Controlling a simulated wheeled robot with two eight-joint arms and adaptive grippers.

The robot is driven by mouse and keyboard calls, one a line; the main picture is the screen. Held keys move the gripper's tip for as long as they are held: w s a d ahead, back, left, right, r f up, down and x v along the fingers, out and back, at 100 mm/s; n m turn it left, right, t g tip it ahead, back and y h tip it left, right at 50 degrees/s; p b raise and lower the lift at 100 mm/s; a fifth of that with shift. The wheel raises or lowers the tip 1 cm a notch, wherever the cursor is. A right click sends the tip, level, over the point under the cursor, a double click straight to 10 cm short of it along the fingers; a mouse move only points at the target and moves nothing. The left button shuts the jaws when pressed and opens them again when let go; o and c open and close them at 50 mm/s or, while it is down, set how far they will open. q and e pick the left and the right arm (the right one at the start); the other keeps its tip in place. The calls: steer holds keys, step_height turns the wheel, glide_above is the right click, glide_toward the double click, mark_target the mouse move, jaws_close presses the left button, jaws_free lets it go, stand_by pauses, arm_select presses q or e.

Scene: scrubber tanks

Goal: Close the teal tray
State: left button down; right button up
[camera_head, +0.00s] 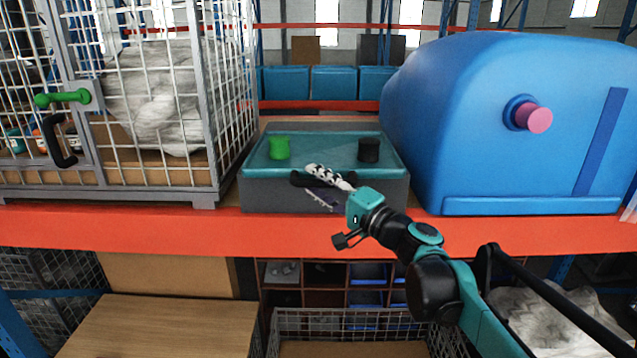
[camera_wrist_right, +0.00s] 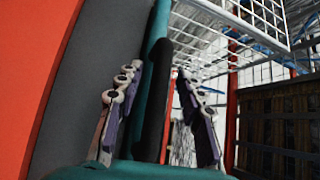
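The teal tray (camera_head: 322,154) lies on top of a grey base on the orange shelf, its open upper face showing. A green cylinder (camera_head: 279,147) and a black cylinder (camera_head: 369,150) stand in it. A dark handle-like bar (camera_head: 299,180) shows at its front. My right gripper (camera_head: 311,183) is at the tray's front, fingers spread one above the other. In the right wrist view my right gripper (camera_wrist_right: 159,76) is open, with the teal edge (camera_wrist_right: 155,45) and the dark bar (camera_wrist_right: 157,90) between its fingers. Contact cannot be told. My left gripper is not in view.
A wire cage (camera_head: 215,100) with a green-knobbed latch stands left of the tray. A large blue tank (camera_head: 460,120) with a pink knob stands close on its right. The orange shelf edge (camera_head: 150,228) runs below. A wire basket (camera_head: 355,322) sits lower down.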

jaws_close()
steer(key=w, duration=0.3)
steer(key=shift+w+r+b, duration=0.1)
steer(key=shift+w+b, duration=0.2)
steer(key=shift+w, duration=0.1)
steer(key=shift+c, duration=2)
jaws_free()
steer(key=o, duration=0.4)
steer(key=shift+w, duration=0.3)
steer(key=v, duration=1.2)
